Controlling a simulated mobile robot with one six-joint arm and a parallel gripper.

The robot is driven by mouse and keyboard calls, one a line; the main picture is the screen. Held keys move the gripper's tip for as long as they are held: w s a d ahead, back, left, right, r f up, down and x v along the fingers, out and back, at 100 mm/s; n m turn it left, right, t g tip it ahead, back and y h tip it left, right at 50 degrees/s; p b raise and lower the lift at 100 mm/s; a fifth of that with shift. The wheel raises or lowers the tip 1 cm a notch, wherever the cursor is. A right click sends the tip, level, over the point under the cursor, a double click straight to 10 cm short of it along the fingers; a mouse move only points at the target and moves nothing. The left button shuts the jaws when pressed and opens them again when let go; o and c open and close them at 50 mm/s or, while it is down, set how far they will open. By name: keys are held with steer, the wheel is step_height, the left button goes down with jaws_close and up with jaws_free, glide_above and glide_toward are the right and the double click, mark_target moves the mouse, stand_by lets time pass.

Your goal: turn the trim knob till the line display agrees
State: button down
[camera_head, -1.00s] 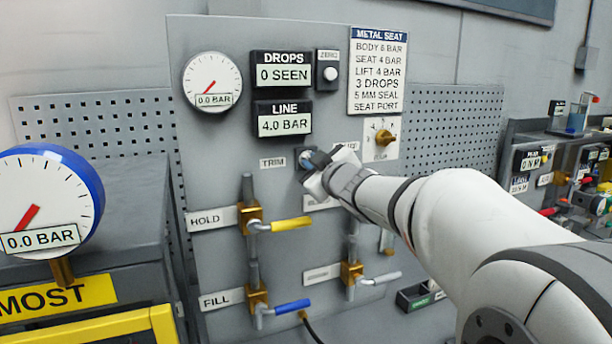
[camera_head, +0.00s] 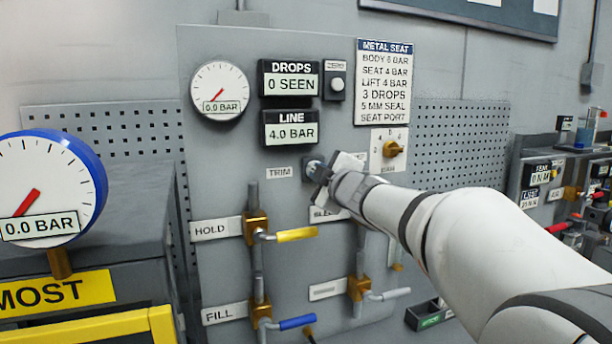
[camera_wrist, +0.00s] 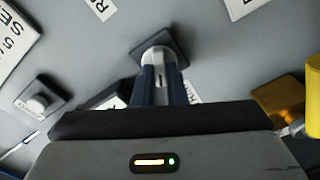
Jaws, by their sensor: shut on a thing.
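The trim knob (camera_wrist: 160,54) is a small pale round knob on a dark square plate, beside the TRIM label (camera_head: 279,172) on the grey panel. My gripper (camera_head: 316,171) reaches it from the right. In the wrist view its two blue-grey fingers (camera_wrist: 165,84) are shut on the knob, which their tips partly hide. The line display (camera_head: 290,132) reads 4.0 BAR. The METAL SEAT card (camera_head: 383,85) at the upper right lists SEAT 4 BAR and LIFT 4 BAR among its lines.
The drops display (camera_head: 291,79) reads 0 SEEN. The ZERO button (camera_head: 336,85) and a brass selector (camera_head: 392,149) are near my wrist. A yellow HOLD lever (camera_head: 296,235) and a blue FILL lever (camera_head: 297,322) stick out below. A large blue-rimmed gauge (camera_head: 45,185) reads 0.0 BAR.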

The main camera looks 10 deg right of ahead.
steer(key=c, duration=1.5)
jaws_free()
steer(key=shift+o, duration=0.2)
steer(key=shift+s, duration=0.1)
steer(key=s+d, duration=0.1)
steer(key=s, duration=0.6)
steer(key=shift+s+d, duration=0.25)
steer(key=shift+f, duration=0.1)
